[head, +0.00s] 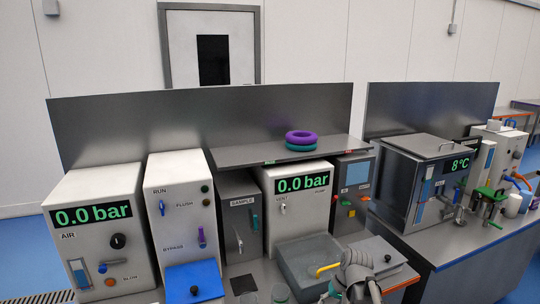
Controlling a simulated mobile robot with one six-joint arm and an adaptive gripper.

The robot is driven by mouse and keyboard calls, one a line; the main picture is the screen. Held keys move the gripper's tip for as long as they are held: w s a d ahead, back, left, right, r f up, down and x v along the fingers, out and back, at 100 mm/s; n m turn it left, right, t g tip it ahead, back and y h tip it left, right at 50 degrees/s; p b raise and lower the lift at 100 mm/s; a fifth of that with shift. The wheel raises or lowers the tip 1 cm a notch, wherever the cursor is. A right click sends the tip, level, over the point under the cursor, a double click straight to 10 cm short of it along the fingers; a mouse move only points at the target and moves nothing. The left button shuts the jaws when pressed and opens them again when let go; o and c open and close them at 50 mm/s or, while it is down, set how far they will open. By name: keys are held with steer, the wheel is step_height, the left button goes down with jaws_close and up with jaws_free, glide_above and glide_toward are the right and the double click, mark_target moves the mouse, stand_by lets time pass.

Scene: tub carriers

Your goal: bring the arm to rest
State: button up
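The grey end of my arm with my gripper (354,282) shows at the bottom edge of the head view, right of the middle. It is in front of a grey box-like tub (300,262) on the bench, and a yellow-orange bent handle (328,268) shows just left of it. The fingers are small and partly cut off by the frame edge, so I cannot tell whether they are open or shut, or whether they touch anything.
Panels reading 0.0 bar (93,215) and (303,183) stand along the bench. A shelf (240,156) carries a purple ring (301,135) on a teal ring (301,147). A blue lidded box (194,280) sits front left. An 8°C bath (430,180) stands right. Blue floor lies between benches.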

steer(key=s+a+n+h, duration=0.1)
steer(key=s+h, duration=0.2)
steer(key=s, duration=0.4)
steer(key=shift+s+f+g, duration=0.25)
steer(key=shift+f+g, duration=0.15)
steer(key=shift+a, duration=0.1)
stand_by(1.4)
